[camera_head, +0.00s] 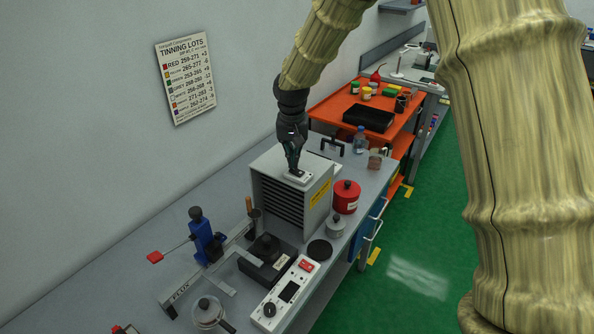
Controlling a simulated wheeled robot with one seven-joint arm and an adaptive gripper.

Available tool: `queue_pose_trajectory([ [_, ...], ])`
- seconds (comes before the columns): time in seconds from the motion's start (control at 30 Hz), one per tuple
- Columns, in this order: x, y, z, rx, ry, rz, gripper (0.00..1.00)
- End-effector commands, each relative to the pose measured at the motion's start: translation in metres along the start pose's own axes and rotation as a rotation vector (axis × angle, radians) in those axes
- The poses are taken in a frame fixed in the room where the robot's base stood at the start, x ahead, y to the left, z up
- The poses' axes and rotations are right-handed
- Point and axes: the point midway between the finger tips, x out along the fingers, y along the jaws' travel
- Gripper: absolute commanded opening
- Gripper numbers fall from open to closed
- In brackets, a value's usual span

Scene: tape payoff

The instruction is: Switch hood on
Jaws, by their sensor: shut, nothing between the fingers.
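The hood (318,200) is a grey box with a louvred front and a yellow label, standing on the grey bench. A small white switch plate (304,180) lies on its top. My gripper (295,170) points down at the plate, with its fingers shut and empty. Its tips are at or just above the plate; I cannot tell whether they touch. The gripper hides part of the plate, and the switch position is not readable.
A red tin (346,197) is close on the right. An orange cart (330,107) with a black tray stands behind.

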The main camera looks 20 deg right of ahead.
Motion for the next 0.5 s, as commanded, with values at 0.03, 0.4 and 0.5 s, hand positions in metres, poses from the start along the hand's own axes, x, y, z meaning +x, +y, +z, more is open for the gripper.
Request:
queue_pose_trajectory([
  [0.03,0.0001,0.0,0.0,0.0,0.0,0.0,0.0],
  [0.4,0.0031,0.0,0.0005,0.0,0.0,0.0,0.0],
  [0.5,0.0043,0.0001,0.0007,0.0,0.0,0.0,0.0],
])
